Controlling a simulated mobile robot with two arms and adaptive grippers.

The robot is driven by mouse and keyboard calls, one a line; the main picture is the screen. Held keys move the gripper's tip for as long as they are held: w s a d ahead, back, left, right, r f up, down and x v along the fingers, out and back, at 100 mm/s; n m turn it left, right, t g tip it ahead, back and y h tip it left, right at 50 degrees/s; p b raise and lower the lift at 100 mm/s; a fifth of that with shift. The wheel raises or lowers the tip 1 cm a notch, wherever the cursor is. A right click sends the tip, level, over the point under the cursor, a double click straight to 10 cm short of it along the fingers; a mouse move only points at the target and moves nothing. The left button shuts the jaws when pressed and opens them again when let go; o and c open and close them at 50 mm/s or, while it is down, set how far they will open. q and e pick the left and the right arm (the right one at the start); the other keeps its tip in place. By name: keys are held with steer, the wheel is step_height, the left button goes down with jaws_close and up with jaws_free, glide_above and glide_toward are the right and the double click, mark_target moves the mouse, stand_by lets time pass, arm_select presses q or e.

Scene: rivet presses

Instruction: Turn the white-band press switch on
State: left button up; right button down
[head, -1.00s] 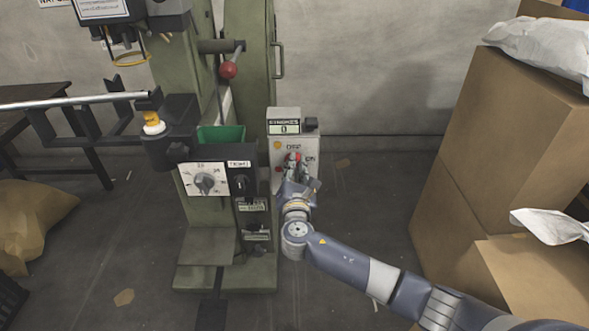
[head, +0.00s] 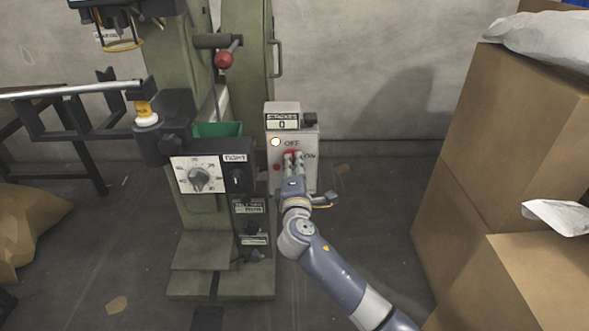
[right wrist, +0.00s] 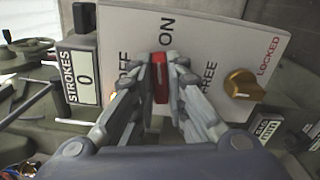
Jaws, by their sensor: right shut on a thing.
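The press (head: 250,70) is a green machine in the middle of the head view. A grey-white switch box (head: 311,158) stands at its right side, with OFF and ON marks and a bright lamp (head: 276,142). The box's red switch handle (right wrist: 160,78) shows in the right wrist view, with its end towards the ON mark. My right gripper (head: 292,158) is shut on this handle, with one finger on each side. It also shows in the right wrist view (right wrist: 161,80). I cannot make out a white band on the press. My left gripper is not in view.
A STROKES counter (head: 283,123) reading 0 sits atop the box. A brass knob (right wrist: 243,86) lies between FREE and LOCKED. A dial panel (head: 199,175) is left of the box. Cardboard boxes (head: 505,130) stack at the right. The floor between is clear.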

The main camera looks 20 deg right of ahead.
steer(key=shift+m+b, duration=0.45)
steer(key=shift+m, duration=0.75)
steer(key=c, duration=1.6)
jaws_free()
steer(key=shift+w, duration=0.1)
steer(key=v, duration=1.2)
